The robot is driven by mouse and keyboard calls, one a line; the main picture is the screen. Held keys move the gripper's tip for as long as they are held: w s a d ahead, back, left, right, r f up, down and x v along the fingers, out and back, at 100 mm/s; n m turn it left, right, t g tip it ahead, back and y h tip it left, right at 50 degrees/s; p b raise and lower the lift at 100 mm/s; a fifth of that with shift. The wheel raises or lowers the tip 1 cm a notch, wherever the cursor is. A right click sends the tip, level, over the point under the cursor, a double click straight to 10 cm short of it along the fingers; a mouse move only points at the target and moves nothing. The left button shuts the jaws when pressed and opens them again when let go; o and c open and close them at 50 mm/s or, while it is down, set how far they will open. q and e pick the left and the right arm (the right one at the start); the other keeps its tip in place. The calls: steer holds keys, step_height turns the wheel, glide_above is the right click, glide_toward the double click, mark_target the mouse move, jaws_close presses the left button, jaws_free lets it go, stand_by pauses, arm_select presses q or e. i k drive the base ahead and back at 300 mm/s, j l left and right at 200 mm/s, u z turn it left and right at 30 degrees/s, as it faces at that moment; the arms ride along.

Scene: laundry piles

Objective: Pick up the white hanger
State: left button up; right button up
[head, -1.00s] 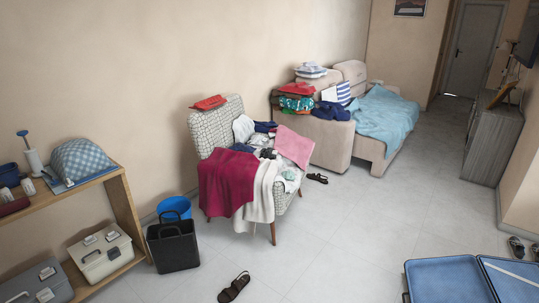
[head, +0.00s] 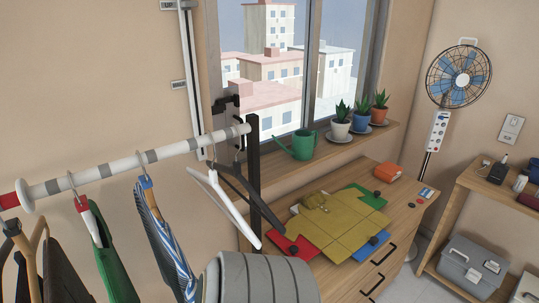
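The white hanger (head: 226,205) hangs empty in the head view, near the right end of a white and grey striped rail. It is turned at an angle to me. A dark hanger (head: 236,178) hangs just to its right and partly overlaps it. Neither of my grippers shows in the head view.
The rail (head: 110,169) also carries a green garment (head: 112,250) and a blue striped garment (head: 165,240). A grey ribbed thing (head: 258,280) fills the lower middle.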

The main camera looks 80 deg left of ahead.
mark_target(211, 180)
steer(key=u, duration=3)
